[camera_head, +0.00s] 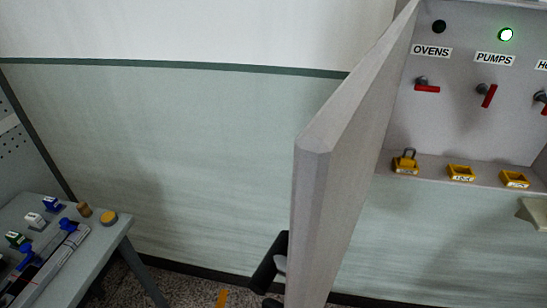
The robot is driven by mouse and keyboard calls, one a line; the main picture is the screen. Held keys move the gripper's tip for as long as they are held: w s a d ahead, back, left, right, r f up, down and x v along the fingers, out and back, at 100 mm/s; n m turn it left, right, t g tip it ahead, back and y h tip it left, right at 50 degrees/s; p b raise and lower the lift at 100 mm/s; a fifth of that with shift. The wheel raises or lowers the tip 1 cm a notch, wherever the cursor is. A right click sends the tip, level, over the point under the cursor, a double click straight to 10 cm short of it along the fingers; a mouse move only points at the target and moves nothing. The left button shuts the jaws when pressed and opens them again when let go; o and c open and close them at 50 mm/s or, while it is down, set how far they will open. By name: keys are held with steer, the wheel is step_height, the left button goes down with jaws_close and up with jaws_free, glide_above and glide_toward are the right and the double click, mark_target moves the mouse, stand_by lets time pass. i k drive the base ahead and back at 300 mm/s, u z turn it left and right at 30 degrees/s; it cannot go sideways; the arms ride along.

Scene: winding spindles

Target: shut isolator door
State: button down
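The isolator door (350,150) is a thick grey panel. It stands wide open at the left side of the isolator cabinet (450,125), its free edge towards me. Inside the cabinet are red-handled switches under the labels OVENS (428,88) and PUMPS (488,95), and a third partly cut off at the right. A black part (268,264) with a small grey piece beside it shows at the door's left face, low down. I cannot tell whether it is a door handle or part of my gripper. No fingertips can be made out clearly.
Several yellow lock pieces, including a padlock (404,163), sit on the cabinet's lower ledge (432,166). A grey bench (75,262) with small coloured items stands at lower left. A green lamp (505,35) is lit above PUMPS. Bare wall (180,150) lies left of the door.

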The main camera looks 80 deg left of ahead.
mark_target(336, 155)
steer(key=k, duration=0.45)
steer(key=z, duration=1.95)
steer(key=k, duration=1.75)
steer(key=u, duration=2.2)
steer(key=i, duration=0.5)
